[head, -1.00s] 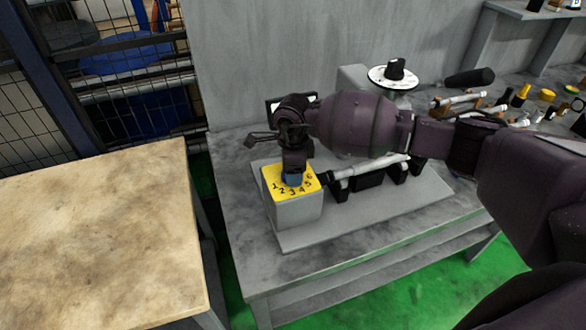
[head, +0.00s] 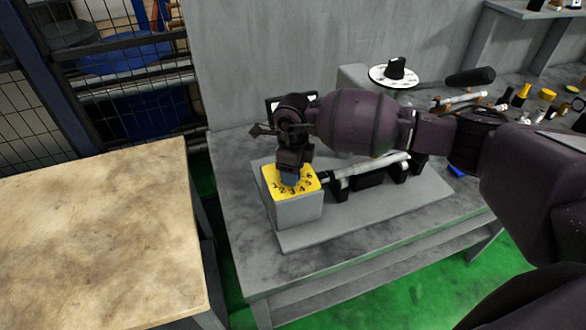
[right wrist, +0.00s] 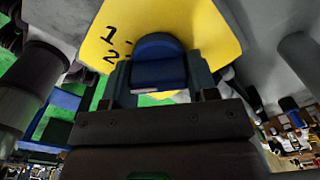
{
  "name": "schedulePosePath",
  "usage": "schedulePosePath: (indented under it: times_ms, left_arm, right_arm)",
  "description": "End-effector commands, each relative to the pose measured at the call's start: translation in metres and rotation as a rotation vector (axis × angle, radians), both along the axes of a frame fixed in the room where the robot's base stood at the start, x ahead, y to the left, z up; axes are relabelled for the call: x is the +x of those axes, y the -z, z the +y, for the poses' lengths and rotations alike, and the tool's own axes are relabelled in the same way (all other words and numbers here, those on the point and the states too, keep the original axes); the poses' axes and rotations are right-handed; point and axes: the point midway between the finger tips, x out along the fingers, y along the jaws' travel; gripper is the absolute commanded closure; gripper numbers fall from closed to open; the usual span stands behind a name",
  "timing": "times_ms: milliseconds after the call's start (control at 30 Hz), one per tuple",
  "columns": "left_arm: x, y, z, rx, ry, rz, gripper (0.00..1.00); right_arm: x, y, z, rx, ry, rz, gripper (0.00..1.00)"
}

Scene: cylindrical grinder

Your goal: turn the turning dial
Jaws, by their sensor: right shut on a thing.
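The turning dial is a blue knob on a yellow plate (head: 270,174) with black numbers, on top of a grey box (head: 298,211). In the head view my right gripper (head: 290,180) points down onto the dial and hides most of it. In the right wrist view the blue dial (right wrist: 158,62) sits between the two fingers of my right gripper (right wrist: 160,80), which is shut on it. The numbers 1 and 2 show on the yellow plate to the left of the dial there. My left gripper is not in view.
The box stands on a grey base plate (head: 400,212) on a grey workbench (head: 350,262), with a cylindrical part beside it. A white disc with a black knob (head: 395,70) stands behind my arm. Several small parts lie at the right. A wooden-topped table (head: 95,235) is at the left.

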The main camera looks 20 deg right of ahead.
Motion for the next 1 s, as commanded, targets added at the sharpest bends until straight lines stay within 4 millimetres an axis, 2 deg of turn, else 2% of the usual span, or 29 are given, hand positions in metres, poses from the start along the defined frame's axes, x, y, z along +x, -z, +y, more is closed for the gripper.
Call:
schedulePosePath:
  times_ms: [300, 800, 833, 967, 1000]
  left_arm:
    - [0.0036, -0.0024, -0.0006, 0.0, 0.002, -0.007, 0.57]
    - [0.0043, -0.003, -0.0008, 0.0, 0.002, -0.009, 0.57]
    - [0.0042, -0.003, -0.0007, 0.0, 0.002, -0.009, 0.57]
    - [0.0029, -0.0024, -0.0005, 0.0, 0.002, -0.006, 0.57]
    - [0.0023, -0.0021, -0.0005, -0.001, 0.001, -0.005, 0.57]
  right_arm:
    - [-0.0003, -0.0007, 0.0003, -0.001, 0.126, -0.001, 0.71]
    - [-0.0003, -0.0008, 0.0003, 0.0, 0.148, -0.001, 0.71]
    - [-0.0003, -0.0008, 0.0003, 0.0, 0.148, -0.001, 0.44]
    - [-0.0004, -0.0007, 0.0004, 0.0, 0.148, -0.001, 0.24]
    - [-0.0004, -0.0006, 0.0004, -0.001, 0.148, -0.001, 0.23]
